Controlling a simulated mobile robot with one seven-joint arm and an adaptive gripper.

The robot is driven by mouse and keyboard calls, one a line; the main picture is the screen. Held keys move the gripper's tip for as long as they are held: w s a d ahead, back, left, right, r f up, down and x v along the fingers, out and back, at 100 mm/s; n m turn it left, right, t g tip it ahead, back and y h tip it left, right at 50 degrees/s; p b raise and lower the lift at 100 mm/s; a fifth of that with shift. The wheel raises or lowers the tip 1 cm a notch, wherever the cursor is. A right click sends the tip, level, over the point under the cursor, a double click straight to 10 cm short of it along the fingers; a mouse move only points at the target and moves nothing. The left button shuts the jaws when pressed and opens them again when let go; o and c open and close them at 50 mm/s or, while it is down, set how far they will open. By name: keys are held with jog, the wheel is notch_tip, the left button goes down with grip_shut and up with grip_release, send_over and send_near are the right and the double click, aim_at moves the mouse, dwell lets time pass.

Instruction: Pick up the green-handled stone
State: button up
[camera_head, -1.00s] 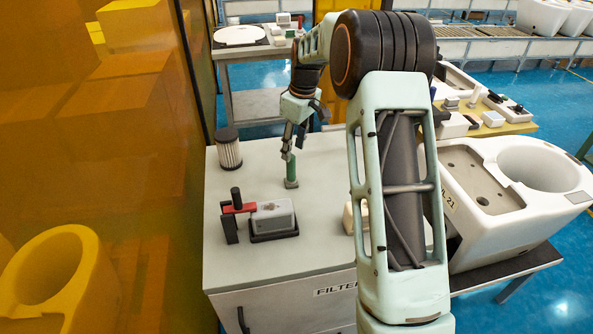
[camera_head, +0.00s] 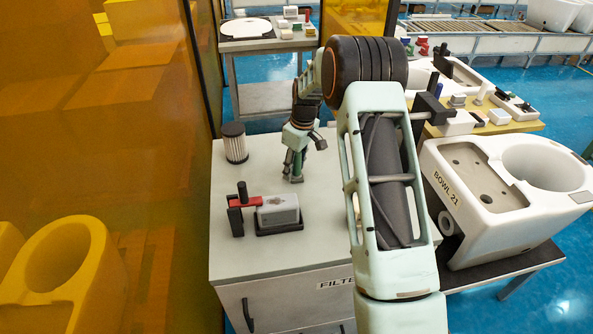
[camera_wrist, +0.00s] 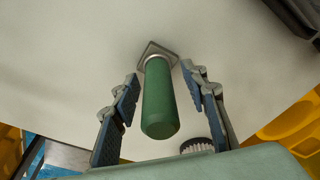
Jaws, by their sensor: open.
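The green-handled stone stands upright on the white cabinet top (camera_head: 255,252). In the wrist view its green cylindrical handle (camera_wrist: 160,103) rises toward the camera from a square grey base (camera_wrist: 157,50). My gripper (camera_wrist: 165,85) is open, with one finger on each side of the handle. A gap shows on both sides, so the fingers do not appear to touch it. In the head view my gripper (camera_head: 294,176) is low over the cabinet and the green handle (camera_head: 299,168) is partly hidden by the fingers.
A ribbed cylindrical filter (camera_head: 234,143) stands at the cabinet's back left. A grey block in a black tray (camera_head: 279,212) and a red-and-black clamp (camera_head: 242,203) sit in front. A white toilet bowl (camera_head: 505,185) stands to the right. An orange panel is at left.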

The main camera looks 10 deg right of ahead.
grip_shut()
dwell(0.3)
jog(key=shift+r, duration=0.5)
notch_tip(320, 180, up, 2)
jog(key=shift+r, duration=0.2)
jog(key=s+r+b, duration=0.3)
jog(key=s+r, duration=0.6)
jog(key=s, duration=0.5)
jog(key=shift+d+r, duration=0.2)
jog(key=shift+r, duration=0.1)
